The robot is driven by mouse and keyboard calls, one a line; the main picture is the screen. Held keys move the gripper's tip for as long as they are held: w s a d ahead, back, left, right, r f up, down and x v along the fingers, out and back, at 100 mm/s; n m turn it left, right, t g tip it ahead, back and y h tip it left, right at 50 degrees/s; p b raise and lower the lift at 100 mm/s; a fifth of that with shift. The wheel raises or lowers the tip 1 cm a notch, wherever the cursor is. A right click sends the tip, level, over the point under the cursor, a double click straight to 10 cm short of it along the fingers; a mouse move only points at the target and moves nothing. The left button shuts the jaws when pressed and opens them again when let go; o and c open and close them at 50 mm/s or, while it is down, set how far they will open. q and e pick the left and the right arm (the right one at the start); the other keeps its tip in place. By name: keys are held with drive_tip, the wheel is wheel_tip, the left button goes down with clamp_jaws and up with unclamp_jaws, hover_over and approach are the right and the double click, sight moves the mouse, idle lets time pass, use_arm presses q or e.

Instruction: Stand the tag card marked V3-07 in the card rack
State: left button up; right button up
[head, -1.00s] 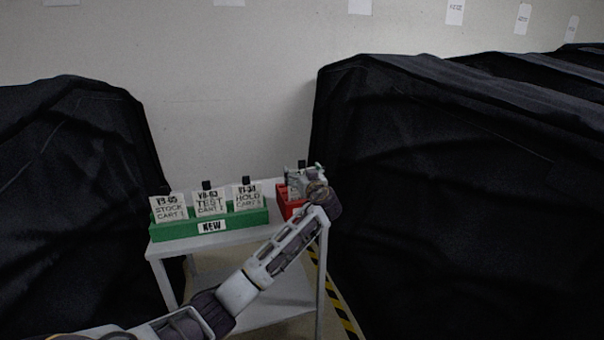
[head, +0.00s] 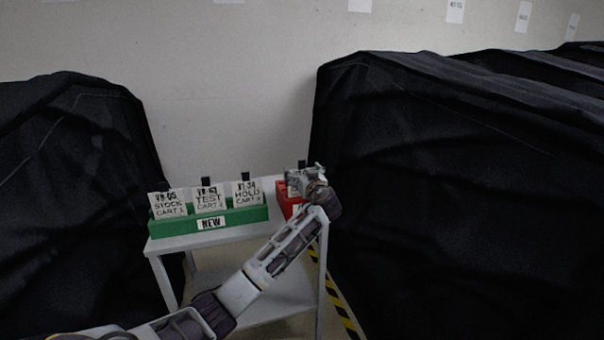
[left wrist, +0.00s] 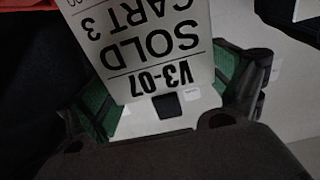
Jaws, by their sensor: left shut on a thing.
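The tag card V3-07 (left wrist: 150,45), white with black print reading SOLD CART 3, hangs upside down in the left wrist view, between the green-padded fingers of my left gripper (head: 305,180). The gripper is shut on it by the black tab end (left wrist: 168,105). In the head view the gripper is over the red rack (head: 289,205) at the right end of the small table and hides most of that rack and the card. I cannot tell whether the card touches the rack. A green rack (head: 160,228) labelled NEW stands to the left with several upright cards. My right gripper is not in view.
The racks stand on a white table (head: 190,242) with a lower shelf. Black covered carts (head: 70,200) (head: 450,200) stand close on both sides. A pale wall is behind. Yellow-black floor tape (head: 340,305) runs by the table's right leg.

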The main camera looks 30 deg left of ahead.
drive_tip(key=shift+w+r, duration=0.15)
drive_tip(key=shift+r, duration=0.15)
use_arm(q)
drive_tip(key=shift+f, duration=0.1)
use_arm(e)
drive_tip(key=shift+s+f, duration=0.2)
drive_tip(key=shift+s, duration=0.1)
use_arm(q)
drive_tip(key=shift+f+b, duration=1.05)
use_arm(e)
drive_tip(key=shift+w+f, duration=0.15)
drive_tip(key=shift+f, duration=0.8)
use_arm(q)
drive_tip(key=o, duration=0.6)
drive_tip(key=shift+c, duration=0.2)
